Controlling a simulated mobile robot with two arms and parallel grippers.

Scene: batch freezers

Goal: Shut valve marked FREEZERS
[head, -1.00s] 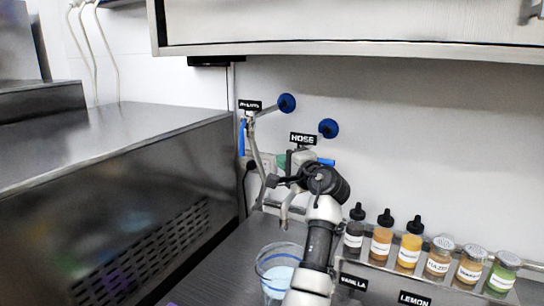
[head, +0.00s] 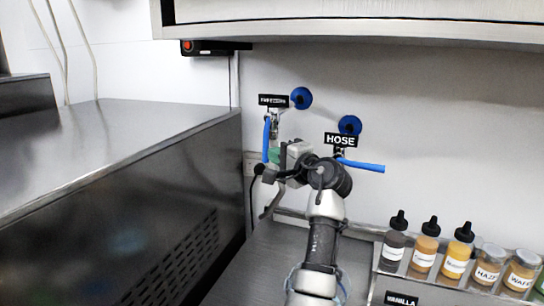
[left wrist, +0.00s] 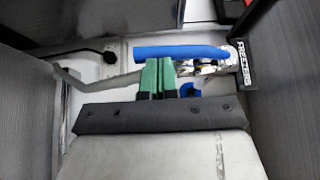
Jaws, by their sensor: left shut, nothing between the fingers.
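The FREEZERS sign (head: 273,100) hangs on the back wall, and it also shows in the left wrist view (left wrist: 243,64). Below it the FREEZERS valve's blue lever (head: 266,138) points down beside its pipe. In the left wrist view the blue lever (left wrist: 180,52) lies across the picture, just beyond my fingertips. My left gripper (head: 273,156) has green fingers, shut and empty, right by the lever's lower part. The fingers (left wrist: 160,74) come up to the lever's edge; I cannot tell whether they touch. My right gripper is out of view.
The HOSE sign (head: 341,140) and its blue lever (head: 360,165), pointing right, are close to my left wrist. A steel freezer body (head: 130,190) fills the left. Syrup bottles and jars (head: 455,262) stand at the right. A cupboard (head: 360,32) overhangs above.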

